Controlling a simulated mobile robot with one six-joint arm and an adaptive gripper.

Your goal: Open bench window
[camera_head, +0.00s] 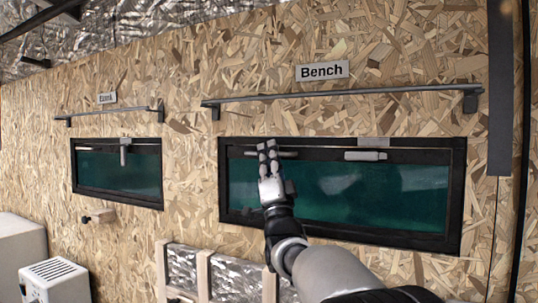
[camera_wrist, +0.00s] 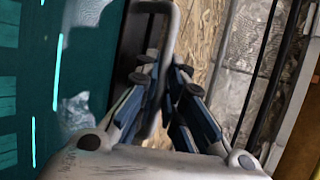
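The Bench window (camera_head: 380,195) is a wide dark-framed pane of teal glass under a "Bench" sign (camera_head: 322,71). It looks closed, flush in the wall. It has two grey handles along its top edge: a left handle (camera_head: 288,154) and a right handle (camera_head: 366,156). My gripper (camera_head: 268,146) is at the left handle and hides part of it. In the wrist view, the grey handle bar (camera_wrist: 172,42) runs between the fingers of my gripper (camera_wrist: 163,75). The fingers look parted, with small gaps beside the bar.
A grey rail (camera_head: 345,94) on brackets crosses the chipboard wall above the window. A smaller closed window (camera_head: 120,172) with its own rail is at the left. A white box-shaped unit (camera_head: 55,280) stands at lower left. A dark vertical post (camera_head: 499,90) is at the right.

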